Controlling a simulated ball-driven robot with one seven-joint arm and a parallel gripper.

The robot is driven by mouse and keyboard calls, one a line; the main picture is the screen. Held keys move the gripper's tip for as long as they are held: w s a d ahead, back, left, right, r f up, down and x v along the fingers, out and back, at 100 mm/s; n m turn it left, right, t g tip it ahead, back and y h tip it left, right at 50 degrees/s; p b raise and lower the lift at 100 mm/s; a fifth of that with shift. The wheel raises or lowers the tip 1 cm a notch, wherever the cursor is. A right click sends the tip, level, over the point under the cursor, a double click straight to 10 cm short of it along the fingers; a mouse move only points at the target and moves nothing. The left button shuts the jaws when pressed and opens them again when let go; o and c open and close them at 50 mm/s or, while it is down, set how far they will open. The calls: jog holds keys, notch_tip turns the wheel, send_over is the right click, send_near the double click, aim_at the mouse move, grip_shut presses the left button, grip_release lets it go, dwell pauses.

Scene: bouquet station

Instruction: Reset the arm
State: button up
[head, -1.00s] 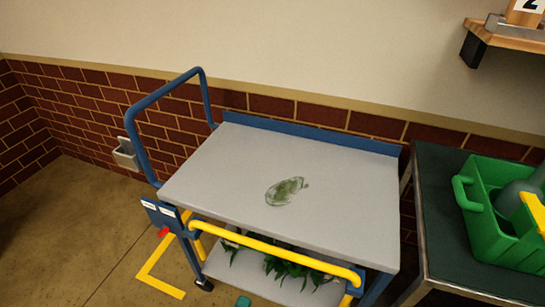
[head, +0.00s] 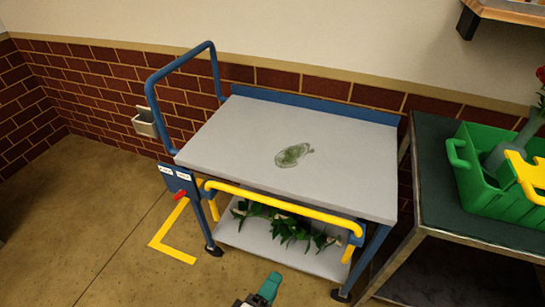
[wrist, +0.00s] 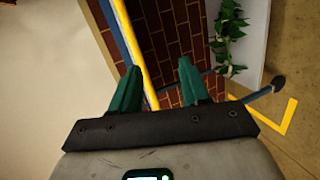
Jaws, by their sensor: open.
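My gripper (wrist: 158,88) shows in the wrist view with its two green fingers apart and nothing between them. In the head view only a green fingertip and a dark part of my gripper (head: 265,291) show at the bottom edge, in front of the cart. The grey-topped cart (head: 240,135) has a blue frame and a yellow front bar (head: 285,206). My gripper is apart from the cart in the head view.
A green smear (head: 293,154) marks the cart top. Leafy stems (head: 285,225) lie on the lower shelf. A dark table (head: 440,195) at right holds a green caddy (head: 490,180). A wall shelf (head: 505,10) overhangs at upper right. Open floor lies at left.

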jog(key=s+d+f+m+g+p, duration=0.1)
jog(key=s+d+m+g+p, duration=0.25)
jog(key=d, duration=0.75)
jog(key=s+d+f+m+g, duration=0.15)
jog(key=d+m+g, duration=0.35)
jog(key=d, duration=0.5)
jog(key=s+d+r+m+g+y+p, duration=0.1)
jog(key=s+d+r+m+y, duration=0.1)
jog(key=s, duration=0.4)
jog(key=s+d+r+m+g+y+p, duration=0.1)
jog(key=s+d+r+m+g+y, duration=0.1)
jog(key=s+d+y, duration=0.2)
jog(key=shift+s+d+r, duration=0.35)
jog(key=shift+s+d, duration=0.15)
jog(key=shift+s, duration=0.55)
